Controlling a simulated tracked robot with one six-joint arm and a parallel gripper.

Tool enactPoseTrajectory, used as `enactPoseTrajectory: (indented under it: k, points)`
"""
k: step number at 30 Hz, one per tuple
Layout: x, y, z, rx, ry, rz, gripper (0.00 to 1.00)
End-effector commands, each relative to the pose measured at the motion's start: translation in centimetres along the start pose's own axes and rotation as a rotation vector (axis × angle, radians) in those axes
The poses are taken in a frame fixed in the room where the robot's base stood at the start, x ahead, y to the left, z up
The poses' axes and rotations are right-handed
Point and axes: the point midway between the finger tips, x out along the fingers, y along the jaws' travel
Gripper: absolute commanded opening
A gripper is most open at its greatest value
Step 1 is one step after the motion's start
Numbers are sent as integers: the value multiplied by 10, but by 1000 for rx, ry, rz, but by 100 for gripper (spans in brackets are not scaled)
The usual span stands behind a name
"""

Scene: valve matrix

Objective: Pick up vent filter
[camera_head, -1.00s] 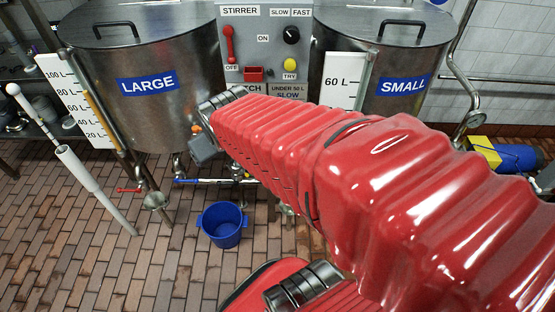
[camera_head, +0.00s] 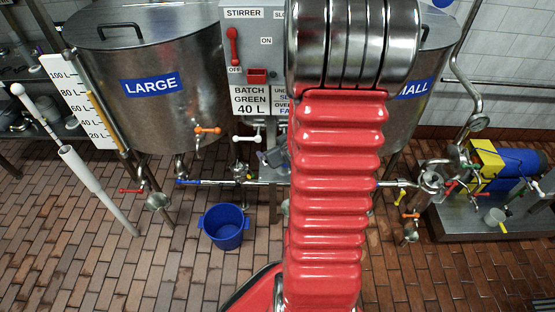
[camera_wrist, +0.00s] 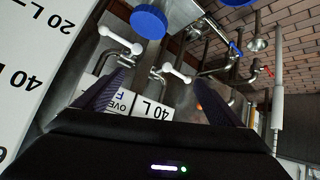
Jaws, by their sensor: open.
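No part in view is clearly marked as the vent filter. A round blue disc (camera_wrist: 150,22) shows at the top of the wrist view, beyond my fingertips; I cannot tell whether it is the filter. A small blue piece (camera_head: 440,2) is cut off at the top edge of the head view, above the small tank. My gripper (camera_wrist: 166,78) is open, with nothing seen between its two dark fingers. In the head view my raised arm hides the gripper and part of the small tank.
The large tank (camera_head: 190,95) stands left of the stirrer panel (camera_head: 250,55). White valve handles (camera_wrist: 178,72) and pipes lie beyond my fingers. A blue bucket (camera_head: 223,230) stands on the brick floor. A yellow and blue pump (camera_head: 490,165) is at right.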

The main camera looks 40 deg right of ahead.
Motion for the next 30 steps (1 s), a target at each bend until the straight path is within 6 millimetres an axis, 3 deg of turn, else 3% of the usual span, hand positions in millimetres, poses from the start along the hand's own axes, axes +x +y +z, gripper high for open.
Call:
enactPoseTrajectory:
  k: [6, 15, 20, 30]
  points:
    - [20, 20, 44, 65, 59, -12, 90]
    - [28, 34, 92, 173, 168, -27, 90]
    - [27, 37, 102, 204, 201, -29, 90]
    - [27, 37, 102, 207, 209, -30, 90]
